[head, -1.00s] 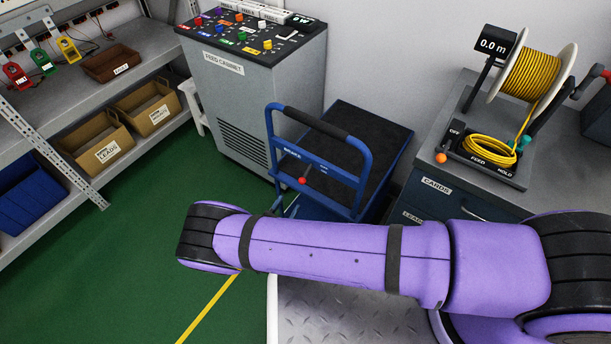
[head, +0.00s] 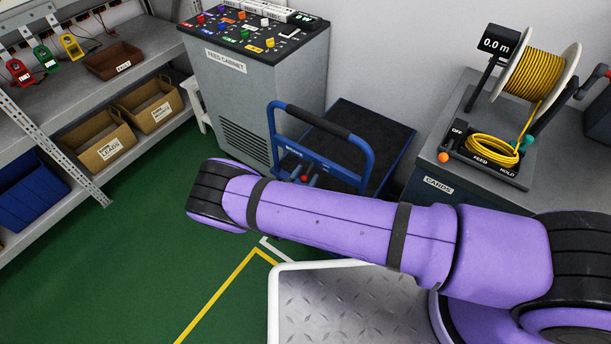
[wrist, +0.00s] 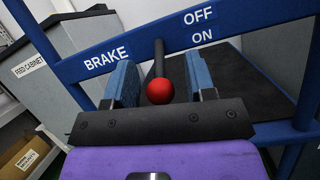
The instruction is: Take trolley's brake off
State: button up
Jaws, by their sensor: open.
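The blue trolley (head: 362,160) with a black handle grip stands in front of the feed cabinet. Its crossbar carries the labels BRAKE, OFF and ON in the wrist view. The brake lever (wrist: 159,62) is a dark rod ending in a red ball knob (wrist: 160,91). The knob also shows small in the head view (head: 304,179). My gripper (wrist: 160,82) is open, with one blue-padded finger on each side of the lever and knob. Gaps show on both sides. In the head view my purple arm hides the lower part of the trolley.
The feed cabinet (head: 255,100) stands behind the trolley to the left. A bench (head: 428,170) with a yellow cable reel (head: 532,77) is on the right. Shelves with cardboard bins (head: 95,140) line the left. Green floor (head: 130,240) is clear at lower left.

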aim_at(312, 163)
jog(key=shift+c, duration=0.4)
grip_shut()
jog(key=shift+r, duration=0.15)
jog(key=g, duration=0.1)
jog(key=r+g+y, duration=0.1)
jog(key=shift+s+a+r+g+y, duration=0.2)
jog(key=shift+g+y, duration=0.1)
jog(key=shift+g, duration=0.1)
jog(key=shift+r+g+y, duration=0.55)
jog(key=shift+g+y, duration=0.25)
jog(key=shift+g, duration=0.3)
jog(key=shift+d+r+g+y, duration=0.1)
jog(key=shift+r+g+y, duration=0.7)
jog(key=shift+g+y, duration=0.3)
jog(key=shift+w+d+r+g+y, duration=0.1)
jog(key=shift+r+g+y, duration=0.15)
jog(key=shift+g+y, duration=0.25)
jog(key=shift+w+d+r+g+y, duration=0.1)
jog(key=shift+r+g+y, duration=0.2)
jog(key=shift+g, duration=0.4)
